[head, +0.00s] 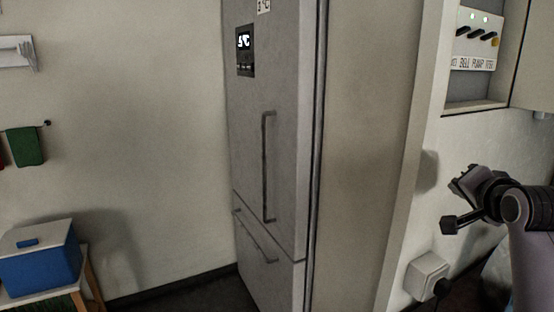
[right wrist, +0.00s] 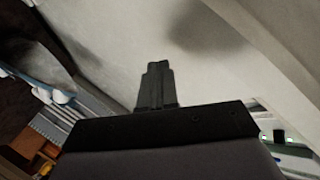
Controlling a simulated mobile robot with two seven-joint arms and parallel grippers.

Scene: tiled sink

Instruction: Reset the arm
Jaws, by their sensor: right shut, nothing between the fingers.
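My right arm (head: 532,235) comes in at the right edge of the head view, raised in front of the pale wall beside the fridge. Its dark gripper end points left and is empty. In the right wrist view the two black fingers of my right gripper (right wrist: 154,72) are together, with nothing between them, against the pale wall. My left arm and left gripper are not in the head view.
A tall grey fridge (head: 275,150) with closed doors stands in the middle. A white wall box (head: 427,274) sits below my right gripper. A control panel (head: 474,40) is above it. A blue box (head: 40,266) stands on a small table at left.

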